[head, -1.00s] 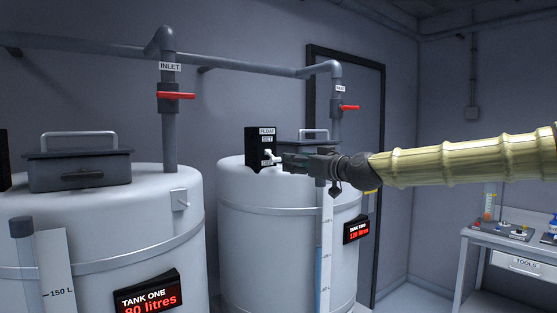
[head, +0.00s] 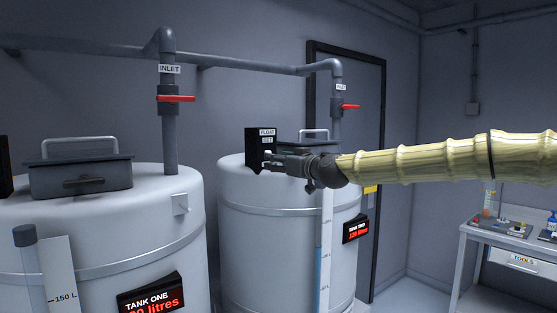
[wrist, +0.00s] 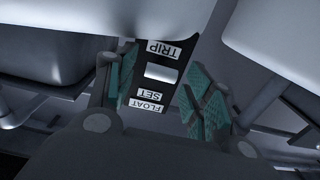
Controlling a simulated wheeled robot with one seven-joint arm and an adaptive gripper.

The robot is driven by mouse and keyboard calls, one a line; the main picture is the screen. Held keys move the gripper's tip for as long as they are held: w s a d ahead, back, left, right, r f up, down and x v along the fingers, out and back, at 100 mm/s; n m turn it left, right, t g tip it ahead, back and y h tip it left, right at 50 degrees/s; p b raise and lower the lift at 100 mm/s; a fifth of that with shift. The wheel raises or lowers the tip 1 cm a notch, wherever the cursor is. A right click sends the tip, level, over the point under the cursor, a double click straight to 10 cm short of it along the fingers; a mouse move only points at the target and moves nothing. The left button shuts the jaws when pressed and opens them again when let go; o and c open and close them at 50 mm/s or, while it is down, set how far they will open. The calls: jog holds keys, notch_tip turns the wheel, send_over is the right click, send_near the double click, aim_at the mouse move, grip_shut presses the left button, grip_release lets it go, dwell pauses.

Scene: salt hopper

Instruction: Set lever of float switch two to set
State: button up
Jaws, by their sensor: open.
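The float switch two box (head: 259,142) is black and stands on top of tank two (head: 235,185). Its FLOAT and SET labels show in the head view; the lower part is hidden by my gripper (head: 268,159), which is right at its face. In the wrist view the box (wrist: 163,88) appears inverted, with TRIP at the top and SET and FLOAT below. A pale block, seemingly the lever (wrist: 161,73), shows between the TRIP and SET labels. My gripper (wrist: 163,90) is open, its teal pads on either side of the box face. I cannot tell whether either pad touches the lever.
Tank one (head: 110,220) stands at the left with its lidded hatch (head: 80,172). Inlet pipes with red valve handles (head: 176,99) rise behind both tanks. A tool bench (head: 505,235) stands at the right. Floor shows between tank two and the bench.

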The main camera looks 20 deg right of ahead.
jog(key=shift+w, duration=0.25)
jog(key=c, duration=1)
jog(key=shift+r, duration=0.1)
jog(key=shift+w+a+r+g+h+p, duration=0.1)
jog(key=shift+r+g+h+p, duration=0.6)
jog(key=shift+g+p, duration=1.25)
jog(key=shift+w+a+r+g+h+p, duration=0.15)
jog(key=shift+r+g+h+p, duration=0.3)
jog(key=shift+r+g+p, duration=1.5)
jog(key=shift+w+d+f+g+h+p, duration=0.1)
jog(key=shift+g+h+p, duration=0.6)
jog(key=shift+p, duration=2.45)
